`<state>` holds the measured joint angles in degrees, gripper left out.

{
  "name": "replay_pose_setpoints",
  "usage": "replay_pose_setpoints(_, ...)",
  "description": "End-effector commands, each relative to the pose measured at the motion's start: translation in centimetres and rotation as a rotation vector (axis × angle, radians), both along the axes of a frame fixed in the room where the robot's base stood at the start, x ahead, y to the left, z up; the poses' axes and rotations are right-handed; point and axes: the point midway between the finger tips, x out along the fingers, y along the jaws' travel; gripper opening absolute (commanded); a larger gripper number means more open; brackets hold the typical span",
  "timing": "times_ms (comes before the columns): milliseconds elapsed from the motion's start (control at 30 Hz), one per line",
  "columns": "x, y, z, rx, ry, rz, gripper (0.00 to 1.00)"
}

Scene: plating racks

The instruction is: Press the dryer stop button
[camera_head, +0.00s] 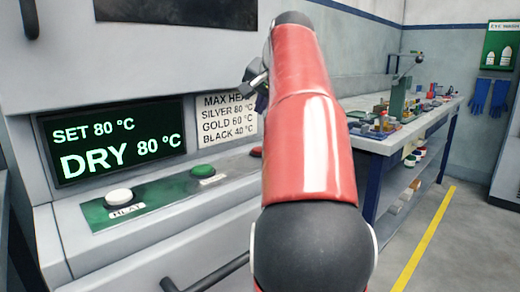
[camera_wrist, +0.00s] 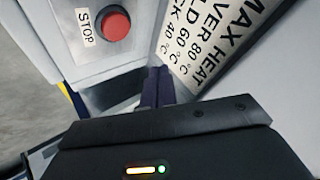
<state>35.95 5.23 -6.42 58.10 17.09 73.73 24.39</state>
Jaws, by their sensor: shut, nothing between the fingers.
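The red stop button (camera_wrist: 114,25) shows in the wrist view at upper left, beside a white STOP label (camera_wrist: 86,27). In the head view only the left part of the red button (camera_head: 256,152) shows, at the right end of the dryer's (camera_head: 180,211) sloped ledge; my arm hides the rest. My gripper's dark fingers (camera_wrist: 157,86) are shut and empty, apart from the button, below and right of it in the wrist view. In the head view my gripper (camera_head: 259,88) is mostly hidden behind my red arm, above the ledge, near the notice.
A white HEAT button (camera_head: 119,196) and a green button (camera_head: 202,171) sit left on the ledge. The display (camera_head: 113,142) reads SET 80 °C, DRY 80 °C. A temperature notice (camera_head: 226,120) is beside it. A cluttered workbench (camera_head: 446,108) stands right. A handle (camera_head: 205,275) projects below the ledge.

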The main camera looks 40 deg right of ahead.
Motion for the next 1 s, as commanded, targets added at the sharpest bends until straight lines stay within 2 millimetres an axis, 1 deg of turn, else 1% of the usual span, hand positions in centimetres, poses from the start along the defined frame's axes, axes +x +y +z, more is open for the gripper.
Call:
replay_pose_setpoints(167, -0.1, 0.1, -2.9, 0.002, 0.002, 0.000, 0.00)
replay_pose_setpoints(200, 0.0, 0.0, -4.0, 0.000, 0.001, -0.001, 0.00)
replay_pose_setpoints(300, 0.0, 0.0, -5.2, -0.001, 0.000, -0.001, 0.00)
replay_pose_setpoints(400, 0.0, 0.0, -6.1, 0.000, 0.000, 0.000, 0.00)
replay_pose_setpoints(600, 0.0, 0.0, -7.0, 0.000, 0.000, 0.000, 0.00)
replay_pose_setpoints(1000, 0.0, 0.0, -7.1, 0.000, 0.000, 0.000, 0.00)
